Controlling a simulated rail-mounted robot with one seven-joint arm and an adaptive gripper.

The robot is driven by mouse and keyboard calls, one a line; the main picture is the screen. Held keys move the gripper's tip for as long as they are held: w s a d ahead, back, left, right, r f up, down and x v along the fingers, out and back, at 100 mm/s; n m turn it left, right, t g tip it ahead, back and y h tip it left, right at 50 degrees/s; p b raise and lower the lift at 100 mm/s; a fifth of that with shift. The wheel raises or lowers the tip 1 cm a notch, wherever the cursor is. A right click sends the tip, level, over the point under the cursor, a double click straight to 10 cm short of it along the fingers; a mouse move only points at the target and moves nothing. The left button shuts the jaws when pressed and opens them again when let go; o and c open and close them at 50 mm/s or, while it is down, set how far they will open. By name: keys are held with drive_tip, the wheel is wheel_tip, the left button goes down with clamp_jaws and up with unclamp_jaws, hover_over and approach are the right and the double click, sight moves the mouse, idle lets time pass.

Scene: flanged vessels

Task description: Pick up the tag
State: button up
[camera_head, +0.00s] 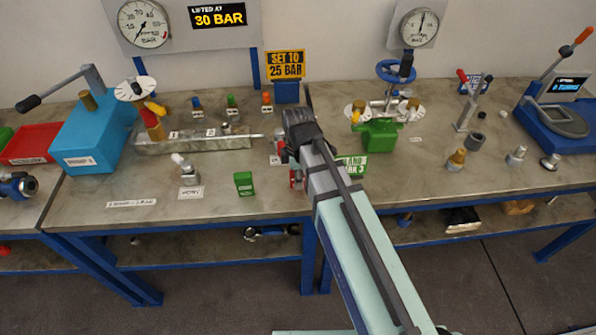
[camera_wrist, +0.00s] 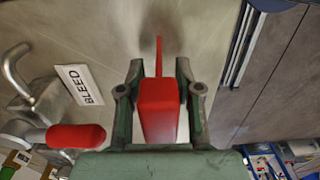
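No thing is plainly readable as the tag. In the wrist view, a red block (camera_wrist: 159,106) with a thin red upright strip beyond it lies between the two fingers of my gripper (camera_wrist: 160,72). The fingers flank it closely; I cannot tell whether they press on it. In the head view, my gripper (camera_head: 298,165) is over the front middle of the bench, and my arm hides most of what is under it. A small red part (camera_head: 296,180) shows there. A green label (camera_head: 351,167) with white lettering is partly hidden behind my arm.
A BLEED label (camera_wrist: 80,84) and a red-handled metal valve (camera_wrist: 76,136) are left of my gripper in the wrist view. A green block (camera_head: 244,183) stands left of my gripper. A yellow SET TO 25 BAR sign (camera_head: 286,65) stands behind.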

clamp_jaws()
drive_tip(key=shift+r, duration=0.1)
idle(0.3)
